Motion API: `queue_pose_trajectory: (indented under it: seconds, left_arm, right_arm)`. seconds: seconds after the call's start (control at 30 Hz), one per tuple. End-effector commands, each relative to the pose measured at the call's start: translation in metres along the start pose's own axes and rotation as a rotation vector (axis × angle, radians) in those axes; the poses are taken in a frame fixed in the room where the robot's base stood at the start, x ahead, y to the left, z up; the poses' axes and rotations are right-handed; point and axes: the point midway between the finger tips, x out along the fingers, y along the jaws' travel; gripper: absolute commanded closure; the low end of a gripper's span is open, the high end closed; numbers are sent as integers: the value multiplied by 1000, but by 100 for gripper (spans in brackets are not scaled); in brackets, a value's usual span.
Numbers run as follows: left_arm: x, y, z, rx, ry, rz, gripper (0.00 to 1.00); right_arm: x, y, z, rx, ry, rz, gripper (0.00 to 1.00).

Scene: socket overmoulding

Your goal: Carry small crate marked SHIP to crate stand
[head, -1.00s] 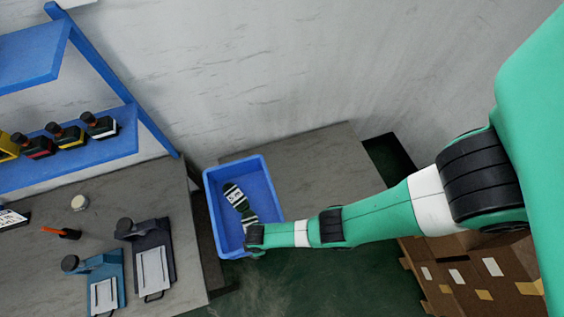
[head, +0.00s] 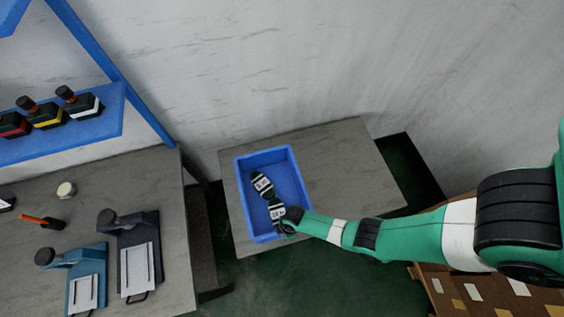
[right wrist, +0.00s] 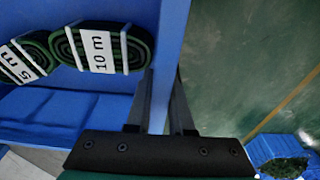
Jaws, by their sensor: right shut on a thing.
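The small blue crate (head: 303,190) is over the left part of a grey-topped table (head: 350,165), which I take as the crate stand. I cannot tell if it touches the top. No SHIP mark shows. My right gripper (head: 286,230) is shut on the crate's near wall; in the right wrist view its fingers (right wrist: 160,100) straddle the blue wall (right wrist: 168,45). Inside lie dark green coils with white bands, one marked 10 m (right wrist: 98,50) and one marked 5 m (right wrist: 25,62). My left gripper is not in view.
A grey workbench (head: 180,230) with two clamp-like devices (head: 140,255) stands left, across a narrow gap. A blue shelf (head: 60,140) with dark bottles is above it. Brown boxes (head: 480,290) are at the lower right. The table's right part is clear.

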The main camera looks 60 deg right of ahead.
Motion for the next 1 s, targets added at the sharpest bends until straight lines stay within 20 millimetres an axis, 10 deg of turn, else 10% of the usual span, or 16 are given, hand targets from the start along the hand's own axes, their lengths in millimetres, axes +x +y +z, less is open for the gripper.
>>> queue_pose_trajectory:
  seconds: [0.4,1.0]
  left_arm:
    - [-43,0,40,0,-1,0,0]
    - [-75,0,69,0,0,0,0]
  right_arm:
    - [55,50,84,5,2,7,100]
    - [96,64,112,-1,2,6,100]
